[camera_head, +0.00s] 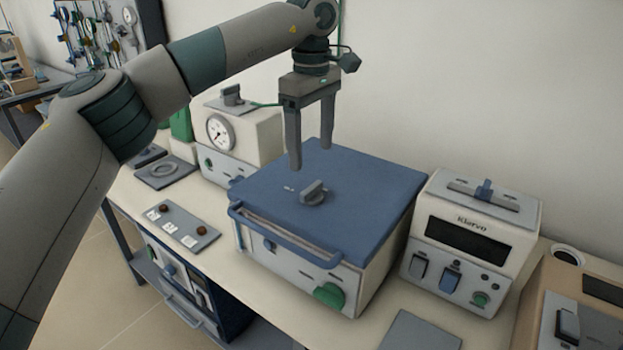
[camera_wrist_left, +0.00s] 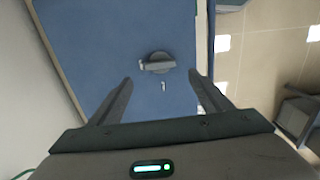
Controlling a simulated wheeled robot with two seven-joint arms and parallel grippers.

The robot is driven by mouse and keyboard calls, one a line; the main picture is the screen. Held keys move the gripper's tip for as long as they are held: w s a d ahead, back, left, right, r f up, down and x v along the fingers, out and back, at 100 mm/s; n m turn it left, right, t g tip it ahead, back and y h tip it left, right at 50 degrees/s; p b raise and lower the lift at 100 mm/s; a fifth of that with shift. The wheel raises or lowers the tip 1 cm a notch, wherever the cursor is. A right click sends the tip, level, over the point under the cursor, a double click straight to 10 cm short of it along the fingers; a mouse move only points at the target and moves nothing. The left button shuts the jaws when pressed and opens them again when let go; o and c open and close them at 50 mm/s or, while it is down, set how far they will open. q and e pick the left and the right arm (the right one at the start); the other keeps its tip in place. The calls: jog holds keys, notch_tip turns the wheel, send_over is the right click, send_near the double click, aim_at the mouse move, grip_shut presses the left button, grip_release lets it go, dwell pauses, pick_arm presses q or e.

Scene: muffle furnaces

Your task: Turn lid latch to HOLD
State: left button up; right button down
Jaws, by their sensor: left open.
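The furnace (camera_head: 330,225) has a blue lid (camera_head: 370,185) that lies closed on its pale body. A grey lid latch knob (camera_head: 314,192) stands on the lid's top, with small pale marks beside it too small to read. My left gripper (camera_head: 311,158) hangs above the lid, pointing down, open and empty, a little behind and above the latch. In the left wrist view the latch (camera_wrist_left: 157,63) sits ahead of and between the open fingers (camera_wrist_left: 160,85), apart from them. My right gripper is not in view.
A white box with a round gauge (camera_head: 220,133) stands behind left. A white Klarvo unit (camera_head: 472,240) stands to the right. A blue handle bar (camera_head: 285,235) runs along the lid's front. A grey panel with brown knobs (camera_head: 183,226) lies front left.

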aim_at(311, 187)
pick_arm(q)
notch_tip(311, 187, down, 9)
jog(key=shift+r+p, duration=0.2)
jog(key=shift+p, duration=0.5)
jog(key=c, duration=1)
